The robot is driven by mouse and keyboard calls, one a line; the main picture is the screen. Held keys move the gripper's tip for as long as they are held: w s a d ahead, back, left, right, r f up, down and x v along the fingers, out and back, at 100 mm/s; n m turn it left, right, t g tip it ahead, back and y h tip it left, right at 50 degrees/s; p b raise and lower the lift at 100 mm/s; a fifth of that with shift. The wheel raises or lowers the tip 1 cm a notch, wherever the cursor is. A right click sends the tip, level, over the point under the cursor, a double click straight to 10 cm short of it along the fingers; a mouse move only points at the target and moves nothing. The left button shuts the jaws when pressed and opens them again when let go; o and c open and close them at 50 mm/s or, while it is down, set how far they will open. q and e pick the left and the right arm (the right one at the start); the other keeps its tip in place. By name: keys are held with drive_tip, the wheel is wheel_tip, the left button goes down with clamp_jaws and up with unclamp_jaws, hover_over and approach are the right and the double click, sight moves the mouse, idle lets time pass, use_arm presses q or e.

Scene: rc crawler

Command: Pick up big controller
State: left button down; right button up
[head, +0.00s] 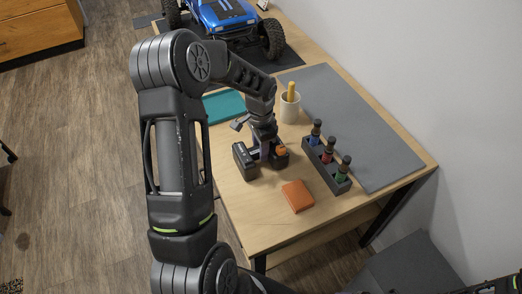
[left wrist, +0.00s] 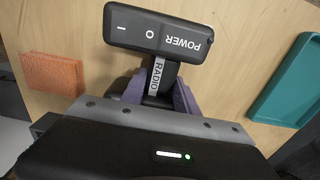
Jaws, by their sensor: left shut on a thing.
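The big controller (head: 243,161) is a black device on the wooden table, with an orange part at its right end in the head view. In the left wrist view the controller (left wrist: 158,32) shows a block marked POWER and a narrow middle part marked RADIO. My left gripper (head: 264,152) reaches down onto this middle part from above. Its purple fingers (left wrist: 157,95) lie on both sides of the RADIO part and are shut on it. The gripper body hides the controller's other end in the wrist view. I cannot tell whether the controller is lifted. My right gripper is not in view.
An orange block (head: 298,196) lies near the front edge. A dark rack (head: 326,165) with colored bottles stands to the right. Behind are a cup (head: 290,107), a teal tray (head: 224,107) and a blue crawler (head: 225,18). A grey mat (head: 350,125) lies along the wall.

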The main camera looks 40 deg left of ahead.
use_arm(q)
wheel_tip(320, 180, up, 10)
drive_tip(key=shift+f+b, duration=0.1)
drive_tip(key=shift+b, duration=0.55)
drive_tip(key=shift+w, duration=0.1)
